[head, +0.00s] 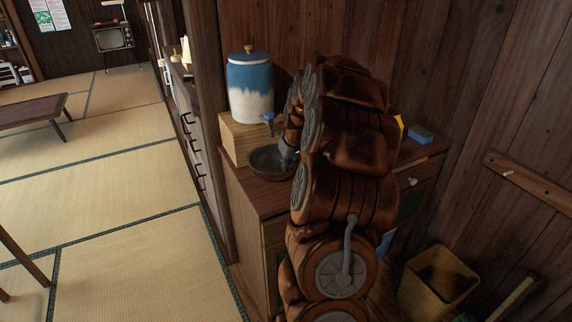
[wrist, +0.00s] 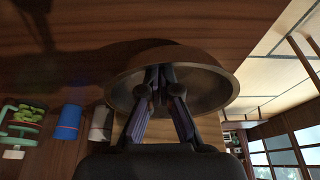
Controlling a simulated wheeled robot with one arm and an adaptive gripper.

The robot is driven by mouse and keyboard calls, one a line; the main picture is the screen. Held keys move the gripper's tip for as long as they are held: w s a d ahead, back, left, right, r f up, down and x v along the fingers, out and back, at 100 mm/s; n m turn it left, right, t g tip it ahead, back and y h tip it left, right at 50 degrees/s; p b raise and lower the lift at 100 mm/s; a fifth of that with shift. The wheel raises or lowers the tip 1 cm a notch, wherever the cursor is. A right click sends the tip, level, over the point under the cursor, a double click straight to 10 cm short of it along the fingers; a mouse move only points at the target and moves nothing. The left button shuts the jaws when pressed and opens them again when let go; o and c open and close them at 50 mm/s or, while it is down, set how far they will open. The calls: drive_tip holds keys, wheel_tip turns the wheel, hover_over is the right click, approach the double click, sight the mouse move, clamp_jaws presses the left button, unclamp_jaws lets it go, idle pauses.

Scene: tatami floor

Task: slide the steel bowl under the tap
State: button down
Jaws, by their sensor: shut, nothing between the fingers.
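The steel bowl (head: 262,163) sits on the wooden cabinet top, in front of the wooden block. The blue tap (head: 269,117) sticks out low on the blue-and-white jar (head: 250,88) and appears above the bowl's far side; I cannot tell whether it is directly over it. My gripper (head: 288,157) is at the bowl's right side, partly hidden by my arm. In the wrist view the bowl (wrist: 205,62) is large, and my gripper's fingertips (wrist: 160,76) are together against or very near its side, with nothing between them.
The jar stands on a wooden block (head: 238,140). A blue sponge (head: 420,134) lies at the cabinet's right end. A yellow bin (head: 437,283) stands on the floor at right. In the wrist view, a blue cup-like thing (wrist: 68,122) shows at left. Open tatami lies left.

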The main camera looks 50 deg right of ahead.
drive_tip(key=shift+s+a+b, duration=0.3)
drive_tip(key=shift+s+b, duration=0.35)
drive_tip(key=shift+s, duration=0.3)
drive_tip(key=shift+w, duration=0.1)
drive_tip(key=shift+w+d, duration=0.3)
drive_tip(key=shift+w, duration=0.25)
drive_tip(key=w, duration=0.2)
drive_tip(key=shift+w+d, duration=0.3)
drive_tip(key=shift+w, duration=0.1)
drive_tip(key=v, duration=1)
drive_tip(key=shift+s+b, duration=0.15)
drive_tip(key=shift+b, duration=0.25)
